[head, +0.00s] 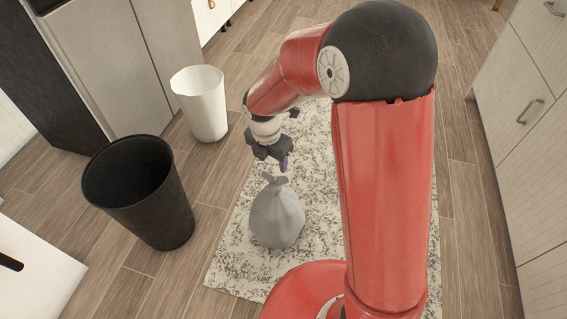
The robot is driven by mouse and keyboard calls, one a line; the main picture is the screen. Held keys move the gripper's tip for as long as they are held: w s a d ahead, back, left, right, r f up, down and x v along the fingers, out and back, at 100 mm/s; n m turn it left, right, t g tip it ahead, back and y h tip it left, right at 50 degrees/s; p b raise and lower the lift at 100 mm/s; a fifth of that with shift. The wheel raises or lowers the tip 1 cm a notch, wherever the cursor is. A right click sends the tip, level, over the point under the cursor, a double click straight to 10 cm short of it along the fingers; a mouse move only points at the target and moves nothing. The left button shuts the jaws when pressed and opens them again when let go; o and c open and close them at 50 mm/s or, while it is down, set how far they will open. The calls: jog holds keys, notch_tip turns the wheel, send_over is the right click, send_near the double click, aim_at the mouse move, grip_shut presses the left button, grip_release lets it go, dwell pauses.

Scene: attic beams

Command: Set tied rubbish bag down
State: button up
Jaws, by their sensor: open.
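The tied rubbish bag (277,217) is grey and stands upright on the speckled rug (228,264), its knotted top pointing up. My gripper (272,164) is just above the knot, at the end of my red arm, and is open. No part of the bag shows between the fingers, though the exact gap between fingertips and knot is hard to judge from this angle.
A black bin (172,215), open and dark inside, stands left of the rug. A white bin (204,108) stands behind it. Cabinets with drawers (530,110) line the right side. Wooden floor (209,190) is clear between the bins and the rug.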

jog(key=s+d+r+m+t, duration=0.1)
jog(key=s+d+r+m, duration=0.35)
jog(key=r+m, duration=0.25)
jog(key=s+d+r+m+t, duration=0.1)
jog(key=s+d+r+m, duration=0.2)
jog(key=d+r+m, duration=0.35)
jog(key=s+d+r+m+t, duration=0.2)
jog(key=s+r+m, duration=0.4)
jog(key=s+m, duration=0.6)
jog(key=d+m, duration=0.1)
jog(key=m, duration=0.2)
jog(key=shift+s+d+r+y, duration=0.15)
jog(key=shift+s+r+y, duration=0.05)
jog(key=shift+y, duration=0.2)
